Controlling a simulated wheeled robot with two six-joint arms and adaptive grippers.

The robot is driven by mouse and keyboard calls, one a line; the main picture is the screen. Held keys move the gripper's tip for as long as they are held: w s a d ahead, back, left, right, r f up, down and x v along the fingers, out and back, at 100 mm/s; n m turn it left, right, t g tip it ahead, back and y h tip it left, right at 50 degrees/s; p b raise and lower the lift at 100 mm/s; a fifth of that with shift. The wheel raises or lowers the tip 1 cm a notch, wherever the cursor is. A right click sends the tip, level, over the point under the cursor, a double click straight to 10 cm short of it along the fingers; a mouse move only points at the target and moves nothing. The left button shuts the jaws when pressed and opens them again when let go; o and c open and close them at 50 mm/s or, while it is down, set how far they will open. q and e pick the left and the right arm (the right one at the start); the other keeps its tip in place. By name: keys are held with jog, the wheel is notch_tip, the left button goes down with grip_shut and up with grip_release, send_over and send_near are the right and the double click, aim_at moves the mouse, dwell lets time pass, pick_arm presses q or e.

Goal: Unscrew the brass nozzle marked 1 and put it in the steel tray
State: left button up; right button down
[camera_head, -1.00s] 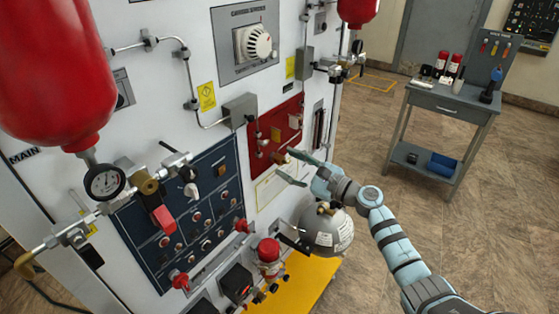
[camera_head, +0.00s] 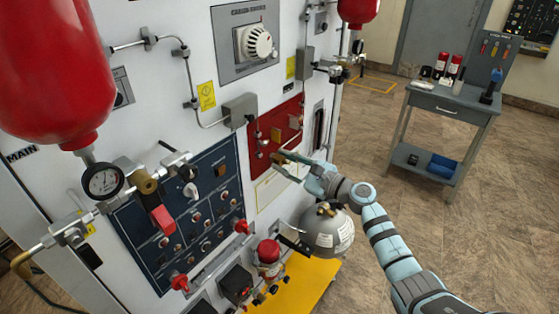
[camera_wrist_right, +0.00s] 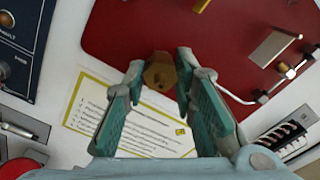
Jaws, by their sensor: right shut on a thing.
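The brass nozzle (camera_wrist_right: 160,72) shows in the right wrist view as a hexagonal brass piece between my fingertips. It lies in front of the lower edge of the red panel (camera_wrist_right: 215,35). My right gripper (camera_wrist_right: 160,77) is shut on it. In the head view this gripper (camera_head: 281,160) is at the lower part of the red panel (camera_head: 264,138), and its fingers partly hide the nozzle. I cannot tell whether the nozzle is still seated in the panel. No marking "1" is readable. I cannot make out the steel tray. My left gripper is out of view.
A card with a yellow border (camera_wrist_right: 130,118) lies below the red panel. A grey gas cylinder (camera_head: 328,235) stands under my right wrist. A blue panel (camera_head: 178,220) with knobs is to the left. A grey workbench (camera_head: 450,105) stands at the back right, with open floor before it.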

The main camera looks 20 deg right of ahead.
jog(key=shift+f+n+b, duration=0.2)
jog(key=shift+n+b, duration=0.7)
jog(key=shift+b, duration=0.05)
jog(key=shift+n+b, duration=0.35)
jog(key=shift+n, duration=0.15)
jog(key=shift+r, duration=0.3)
jog(key=shift+n, duration=0.3)
jog(key=shift+f+n+b, duration=0.2)
jog(key=shift+n+b, duration=1)
jog(key=shift+b, duration=0.05)
jog(key=shift+n, duration=0.3)
jog(key=shift+r, duration=0.2)
